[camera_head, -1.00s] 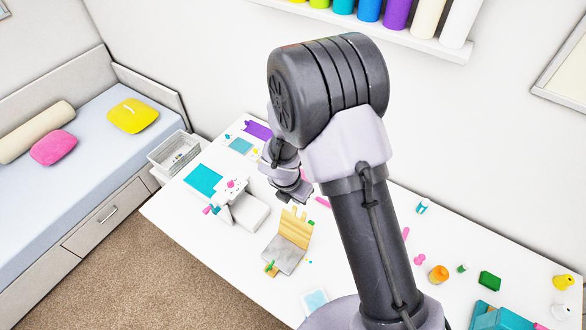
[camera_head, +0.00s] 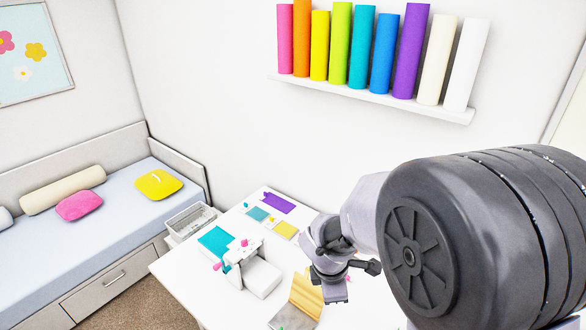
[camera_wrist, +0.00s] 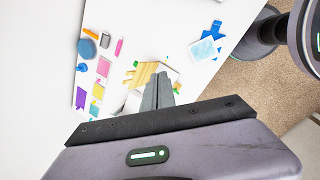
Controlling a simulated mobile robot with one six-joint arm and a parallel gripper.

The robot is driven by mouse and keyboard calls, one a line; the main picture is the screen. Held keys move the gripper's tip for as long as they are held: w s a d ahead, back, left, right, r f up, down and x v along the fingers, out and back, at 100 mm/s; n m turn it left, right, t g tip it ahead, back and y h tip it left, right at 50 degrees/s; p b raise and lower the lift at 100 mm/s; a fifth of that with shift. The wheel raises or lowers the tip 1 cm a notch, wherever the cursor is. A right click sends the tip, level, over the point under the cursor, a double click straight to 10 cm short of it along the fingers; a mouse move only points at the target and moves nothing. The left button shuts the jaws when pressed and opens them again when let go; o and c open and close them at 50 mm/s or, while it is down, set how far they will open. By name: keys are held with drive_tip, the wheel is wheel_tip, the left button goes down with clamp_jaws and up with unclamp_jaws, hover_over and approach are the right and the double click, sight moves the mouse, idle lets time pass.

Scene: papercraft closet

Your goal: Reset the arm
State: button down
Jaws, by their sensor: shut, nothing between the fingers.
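My gripper (camera_wrist: 158,92) shows in the wrist view with its two grey fingers together and nothing between them. It points down over the white table (camera_wrist: 150,35), above a wooden piece (camera_wrist: 145,72) that it partly hides. In the head view my arm reaches in from the right, and my wrist is above the table (camera_head: 185,280) near the folded wood-and-grey piece (camera_head: 300,305). The fingertips are not clear in the head view.
A white machine with a teal sheet (camera_head: 215,240) stands on the table, with purple (camera_head: 277,203) and yellow (camera_head: 285,229) sheets behind it. A wire basket (camera_head: 190,222) and a bed (camera_head: 100,225) are at left. A shelf of coloured rolls (camera_head: 380,98) hangs above.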

drive_tip(key=s+f+m+t+y+b, duration=0.1)
drive_tip(key=s+f+m+y+b, duration=0.1)
drive_tip(key=s+m+b, duration=0.8)
drive_tip(key=s+f+m+t+y+b, duration=0.1)
drive_tip(key=s+f+m+b, duration=0.4)
drive_tip(key=s+m+b, duration=0.6)
drive_tip(key=shift+m+t+y+b, duration=0.45)
drive_tip(key=shift+m+b, duration=0.35)
drive_tip(key=shift+b, duration=0.35)
